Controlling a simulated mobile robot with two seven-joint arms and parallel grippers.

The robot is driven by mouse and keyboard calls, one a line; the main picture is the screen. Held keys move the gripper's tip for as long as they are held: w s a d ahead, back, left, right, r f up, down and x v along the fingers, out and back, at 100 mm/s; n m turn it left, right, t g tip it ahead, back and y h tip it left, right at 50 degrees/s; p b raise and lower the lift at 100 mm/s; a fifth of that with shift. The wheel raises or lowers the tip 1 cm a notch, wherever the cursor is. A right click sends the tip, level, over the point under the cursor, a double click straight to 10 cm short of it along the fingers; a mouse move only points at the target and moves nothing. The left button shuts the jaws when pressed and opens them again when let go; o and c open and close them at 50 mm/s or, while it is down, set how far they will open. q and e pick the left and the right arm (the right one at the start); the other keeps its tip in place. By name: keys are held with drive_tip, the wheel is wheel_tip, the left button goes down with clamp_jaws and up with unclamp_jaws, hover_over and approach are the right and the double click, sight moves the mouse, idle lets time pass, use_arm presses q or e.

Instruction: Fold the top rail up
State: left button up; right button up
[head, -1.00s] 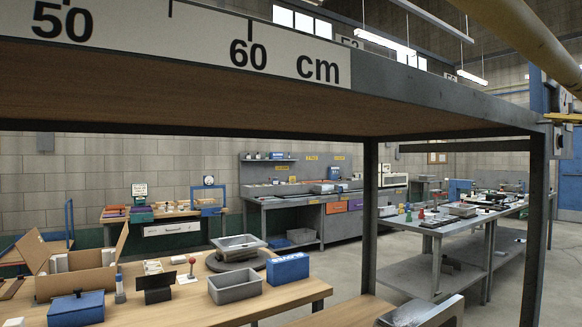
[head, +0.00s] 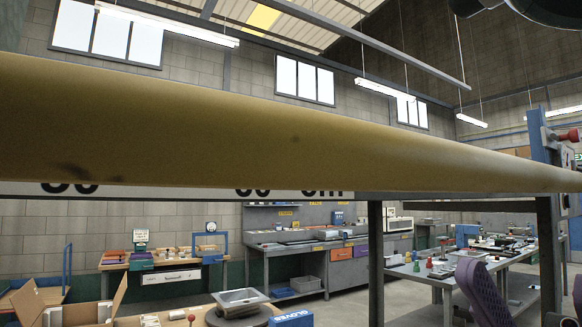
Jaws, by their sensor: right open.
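The top rail (head: 290,135) is a thick yellow bar with a few dark scuffs. It crosses the whole head view close to me, narrowing toward the right. It hides most of the shelf edge and its centimetre scale (head: 150,190). A blue upright with a red knob (head: 572,135) stands near the rail's right end. My right gripper (head: 527,275) is at the lower right, below the rail and apart from it in the picture. Its purple-padded fingers are spread with nothing seen between them. The right finger is cut off by the frame edge. My left gripper is not in view.
A dark shape at the top right is cut off and unclear. A grey shelf post (head: 376,255) stands under the rail. Behind are a wooden table with an open cardboard box (head: 60,305), a grey bench (head: 290,255) and a table with small parts (head: 450,265).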

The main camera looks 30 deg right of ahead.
sight(475, 172)
drive_tip(key=shift+g, duration=0.3)
drive_tip(key=p+x, duration=0.6)
drive_tip(key=x, duration=0.2)
drive_tip(key=shift+a+r+p, duration=0.1)
drive_tip(key=shift+r+p, duration=0.25)
drive_tip(key=shift+a+r+p, duration=0.3)
drive_tip(key=shift+a+p, duration=0.05)
drive_tip(key=shift+a, duration=0.2)
drive_tip(key=c, duration=0.6)
clamp_jaws()
